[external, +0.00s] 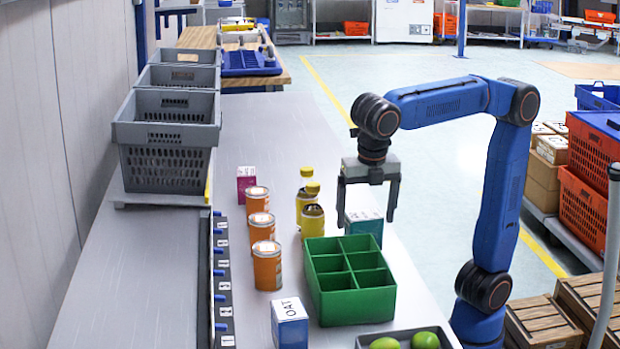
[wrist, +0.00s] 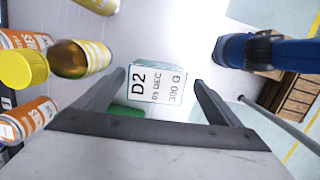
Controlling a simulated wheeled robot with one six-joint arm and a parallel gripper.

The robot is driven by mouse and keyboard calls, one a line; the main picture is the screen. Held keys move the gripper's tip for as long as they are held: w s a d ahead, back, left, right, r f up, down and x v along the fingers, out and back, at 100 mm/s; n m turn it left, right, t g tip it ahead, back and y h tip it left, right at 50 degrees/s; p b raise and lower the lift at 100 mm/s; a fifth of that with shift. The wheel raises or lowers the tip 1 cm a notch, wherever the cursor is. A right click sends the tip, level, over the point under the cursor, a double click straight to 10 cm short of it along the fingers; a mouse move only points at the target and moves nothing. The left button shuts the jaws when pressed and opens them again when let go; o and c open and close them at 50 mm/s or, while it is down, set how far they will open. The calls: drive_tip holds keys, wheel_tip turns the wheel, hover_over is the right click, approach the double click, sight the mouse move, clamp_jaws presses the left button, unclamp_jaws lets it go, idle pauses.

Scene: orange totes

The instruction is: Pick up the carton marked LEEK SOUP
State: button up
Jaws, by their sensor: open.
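No LEEK SOUP lettering is readable in either view. A white and teal carton (external: 365,229) stands behind the green divided crate (external: 349,306), below my gripper (external: 366,223). In the wrist view this carton (wrist: 157,88) shows a white face printed "D2", "05 DEC" and "300 G". My gripper (wrist: 160,79) is open and empty, pointing down, with the carton seen between its fingers. A magenta carton (external: 246,180) stands farther left, and a white and blue carton marked OAT (external: 289,325) stands at the front. Their other faces are hidden.
Yellow-capped bottles (external: 312,219) and orange cans (external: 266,264) stand left of the crate. A grey tray (external: 365,341) with green fruit is at the front. Grey bins (external: 165,168) stand at the back left. Bare table lies between the cans and the bottles.

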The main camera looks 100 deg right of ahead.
sight(363, 229)
drive_tip(key=shift+w+d+f, duration=0.1)
drive_tip(key=shift+w+f, duration=0.05)
drive_tip(key=shift+f, duration=0.95)
drive_tip(key=shift+w+d+f, duration=0.1)
drive_tip(key=shift+w+f, duration=0.05)
drive_tip(key=shift+f, duration=0.95)
drive_tip(key=c, duration=1.3)
